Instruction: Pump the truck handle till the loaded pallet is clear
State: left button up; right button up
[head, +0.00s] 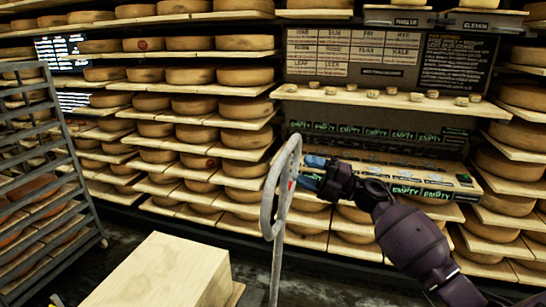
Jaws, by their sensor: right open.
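The truck handle (268,205) is a worn grey loop on a thin upright shaft, standing near the middle of the head view. My right gripper (308,175) comes in from the right with its blue-tipped fingers open, close to the right side of the loop. I cannot tell whether the fingers touch it. A pale wooden block-like load (165,275) stands at the bottom, left of the shaft. The pallet and forks cannot be made out below it, so its clearance from the floor is hidden. My left gripper is not in view.
Shelves full of cheese wheels (190,76) line the back. A metal rack (75,170) with more wheels stands at the left. A display shelf (390,101) with small pieces and boards is behind my right arm. Dark floor (325,290) shows right of the shaft.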

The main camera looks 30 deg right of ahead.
jog(key=p+x, duration=0.1)
jog(key=x, duration=0.8)
jog(key=shift+w, duration=0.15)
jog(key=shift+a, duration=0.1)
jog(key=shift+c, duration=0.2)
grip_shut()
